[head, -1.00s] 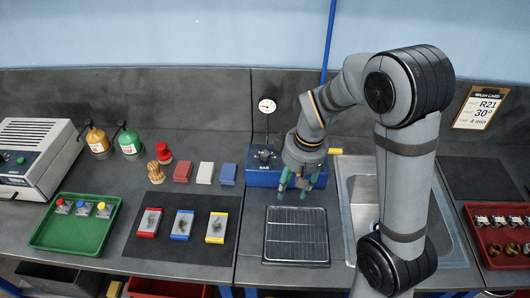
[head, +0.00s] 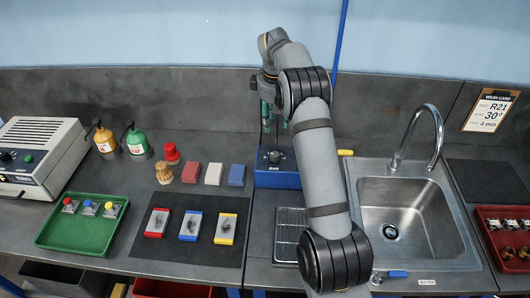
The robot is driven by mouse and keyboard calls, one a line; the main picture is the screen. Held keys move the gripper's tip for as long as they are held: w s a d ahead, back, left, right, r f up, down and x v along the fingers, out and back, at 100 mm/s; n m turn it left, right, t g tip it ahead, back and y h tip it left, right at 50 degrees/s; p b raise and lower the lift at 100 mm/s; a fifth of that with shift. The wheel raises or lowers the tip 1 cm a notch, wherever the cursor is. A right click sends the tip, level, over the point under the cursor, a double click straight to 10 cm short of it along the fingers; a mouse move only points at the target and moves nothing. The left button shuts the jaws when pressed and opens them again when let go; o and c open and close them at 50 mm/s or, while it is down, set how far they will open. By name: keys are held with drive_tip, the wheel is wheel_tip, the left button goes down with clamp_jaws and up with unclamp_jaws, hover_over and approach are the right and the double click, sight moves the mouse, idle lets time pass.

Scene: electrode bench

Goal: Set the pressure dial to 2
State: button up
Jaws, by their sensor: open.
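The pressure dial (head: 274,156) is a dark round knob on top of a blue box (head: 276,180) marked BAR, at the back of the bench in the head view. Its setting is too small to read. My gripper (head: 276,128) is above and behind the box, near the back wall. Its green-tipped fingers point down, apart from each other and from the knob, and it holds nothing. My arm hides the right part of the box, and the gauge above it is out of sight behind my arm.
My arm covers part of the wire rack (head: 287,235). A sink (head: 410,215) with a tall tap (head: 432,125) lies to the right.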

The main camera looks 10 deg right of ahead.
sight(274, 154)
drive_tip(key=s+a+n+g, duration=0.1)
drive_tip(key=s+n+g, duration=0.1)
drive_tip(key=s, duration=0.3)
drive_tip(key=shift+n, duration=0.5)
drive_tip(key=f, duration=0.9)
drive_tip(key=shift+w+f, duration=0.25)
drive_tip(key=shift+f, duration=0.1)
drive_tip(key=shift+c, duration=0.4)
clamp_jaws()
